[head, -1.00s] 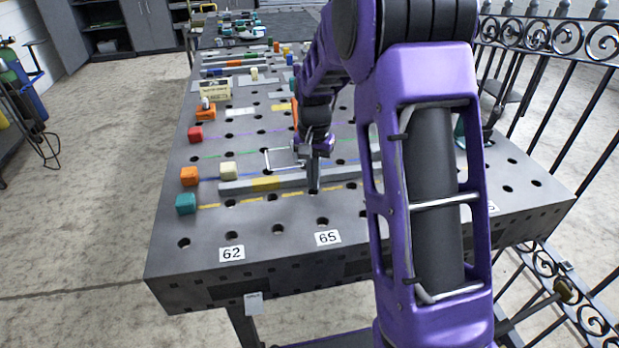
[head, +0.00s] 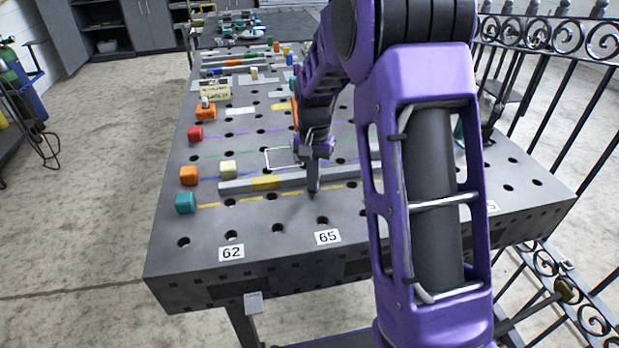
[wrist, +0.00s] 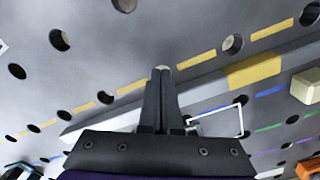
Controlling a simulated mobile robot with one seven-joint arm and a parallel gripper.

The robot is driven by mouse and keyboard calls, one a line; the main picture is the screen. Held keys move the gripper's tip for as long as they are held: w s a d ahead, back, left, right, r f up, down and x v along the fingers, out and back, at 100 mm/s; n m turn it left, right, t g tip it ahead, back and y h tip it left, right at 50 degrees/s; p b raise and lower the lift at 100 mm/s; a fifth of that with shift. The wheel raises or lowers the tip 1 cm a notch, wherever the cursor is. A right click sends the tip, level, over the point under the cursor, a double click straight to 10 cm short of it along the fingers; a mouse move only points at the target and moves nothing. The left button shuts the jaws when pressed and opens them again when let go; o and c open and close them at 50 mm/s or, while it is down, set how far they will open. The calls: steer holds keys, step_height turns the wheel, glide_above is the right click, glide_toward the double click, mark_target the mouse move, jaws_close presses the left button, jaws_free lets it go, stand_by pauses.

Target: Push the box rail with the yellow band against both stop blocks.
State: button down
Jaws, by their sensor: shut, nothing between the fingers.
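The grey box rail (head: 240,186) with its yellow band (head: 265,183) lies across the table; its right part is hidden behind my arm in the head view. In the wrist view the rail (wrist: 205,93) runs diagonally behind my fingers. A cream block (head: 228,169), apparently a stop block, stands behind the rail near its left end, also in the wrist view (wrist: 307,86). I cannot tell whether they touch. I cannot make out a second stop block. My gripper (head: 313,192) is shut and empty, pointing down at the rail's near side, its tips (wrist: 162,72) by the yellow dashed line.
Orange (head: 188,176), teal (head: 185,203) and red (head: 195,133) blocks stand along the table's left edge. A white wire frame (head: 283,158) shows just behind the rail. The perforated table (head: 275,240) is clear in front. An iron fence (head: 565,90) stands at the right.

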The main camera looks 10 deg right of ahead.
steer(key=shift+f+b, duration=0.3)
steer(key=shift+f, duration=0.3)
steer(key=shift+r+p, duration=0.2)
steer(key=shift+p, duration=0.1)
steer(key=shift+w, duration=0.1)
stand_by(0.5)
steer(key=shift+w+p, duration=1.1)
steer(key=shift+w, duration=1.55)
steer(key=shift+r, duration=0.1)
steer(key=shift+s+b, duration=0.3)
steer(key=shift+s, duration=0.95)
